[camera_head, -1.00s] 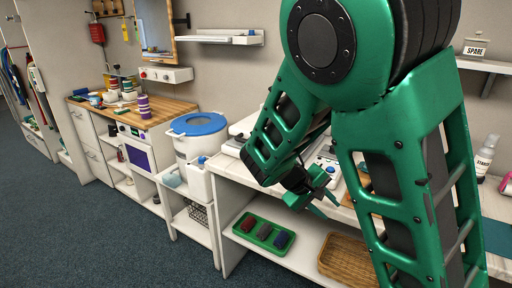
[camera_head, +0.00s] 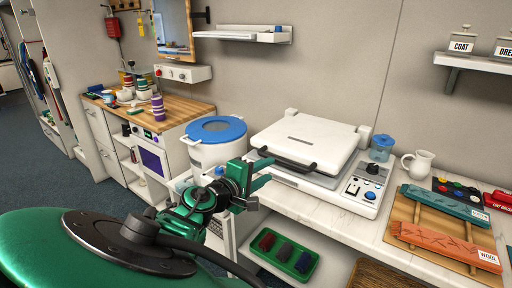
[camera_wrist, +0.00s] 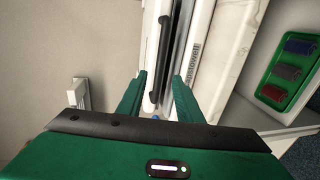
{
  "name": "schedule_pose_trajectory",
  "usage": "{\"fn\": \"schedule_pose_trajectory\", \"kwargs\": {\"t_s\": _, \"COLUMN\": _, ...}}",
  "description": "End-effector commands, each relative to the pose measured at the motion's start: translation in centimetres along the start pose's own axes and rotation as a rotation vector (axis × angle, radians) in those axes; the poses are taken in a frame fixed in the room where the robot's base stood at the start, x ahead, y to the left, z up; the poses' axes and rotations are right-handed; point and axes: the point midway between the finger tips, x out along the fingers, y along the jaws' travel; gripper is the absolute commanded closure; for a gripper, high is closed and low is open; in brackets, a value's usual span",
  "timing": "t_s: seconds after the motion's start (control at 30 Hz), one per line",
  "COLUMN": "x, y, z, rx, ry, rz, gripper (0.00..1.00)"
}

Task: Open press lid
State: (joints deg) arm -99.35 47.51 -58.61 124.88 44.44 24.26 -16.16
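The press (camera_head: 330,185) stands on the white counter, with its pale lid (camera_head: 310,132) down. A black bar handle (camera_head: 288,161) runs along the lid's front edge. My gripper (camera_head: 262,176) is in front of the press, near the left end of the handle, with its fingers towards the press. In the wrist view my gripper (camera_wrist: 159,76) is open and empty. The handle (camera_wrist: 163,35) shows there beyond the fingertips, roughly in line with the gap between them. I see no clear contact with the handle.
A white tub with a blue lid (camera_head: 215,129) stands left of the press. A control box with a dial (camera_head: 364,182), a blue jar (camera_head: 382,148) and a white jug (camera_head: 418,162) are on its right. A green tray (camera_head: 285,256) sits on the shelf below.

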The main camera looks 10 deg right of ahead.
Motion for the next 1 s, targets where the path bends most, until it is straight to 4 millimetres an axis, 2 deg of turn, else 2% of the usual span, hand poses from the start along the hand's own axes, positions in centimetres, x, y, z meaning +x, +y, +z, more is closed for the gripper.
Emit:
{"fn": "schedule_pose_trajectory", "kwargs": {"t_s": 0.17, "x": 1.3, "y": -0.1, "z": -0.3, "rx": -0.002, "ry": 0.005, "rz": 0.002, "gripper": 0.67}}
{"fn": "schedule_pose_trajectory", "kwargs": {"t_s": 0.6, "x": 7.9, "y": -0.2, "z": -0.9, "rx": -0.004, "ry": 0.014, "rz": 0.0, "gripper": 0.67}}
{"fn": "schedule_pose_trajectory", "kwargs": {"t_s": 0.8, "x": 9.4, "y": -0.2, "z": -0.9, "rx": -0.004, "ry": 0.016, "rz": 0.0, "gripper": 0.67}}
{"fn": "schedule_pose_trajectory", "kwargs": {"t_s": 1.0, "x": 9.7, "y": -0.2, "z": -1.0, "rx": -0.004, "ry": 0.018, "rz": -0.001, "gripper": 0.67}}
